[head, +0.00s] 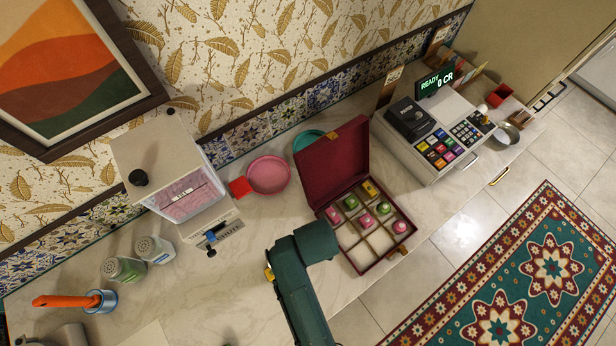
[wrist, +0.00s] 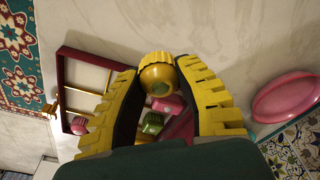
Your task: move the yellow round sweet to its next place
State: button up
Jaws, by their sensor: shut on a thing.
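In the wrist view, my gripper (wrist: 158,72) has its yellow ridged fingers closed on the yellow round sweet (wrist: 155,78), which sits between the fingertips. The open dark red sweet box (head: 383,257) stands on the counter to the right of my arm's end in the head view. It also shows beyond my left finger in the wrist view (wrist: 62,70). Its gold-edged compartments hold several pink and green sweets, with a yellow one (head: 370,188) at the back; some front compartments look empty.
A pink plate (head: 268,175) lies left of the box lid, with a teal plate (head: 308,139) behind. A cash register (head: 428,130) stands right of the box. A white dispenser (head: 170,165) and two shakers (head: 155,250) stand left. The counter between shakers and arm is clear.

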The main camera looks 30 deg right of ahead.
aim_at(347, 236)
jog(key=d+r+m, duration=0.2)
jog(key=d, duration=0.8)
jog(key=shift+w+r+m+g, duration=0.3)
jog(key=shift+w+m, duration=0.1)
jog(key=f, duration=0.3)
jog(key=f+b, duration=0.1)
jog(key=f, duration=0.6)
jog(key=shift+s+d+b, duration=0.3)
jog(key=shift+d+b, duration=0.05)
jog(key=o, duration=0.8)
jog(key=shift+f, duration=0.15)
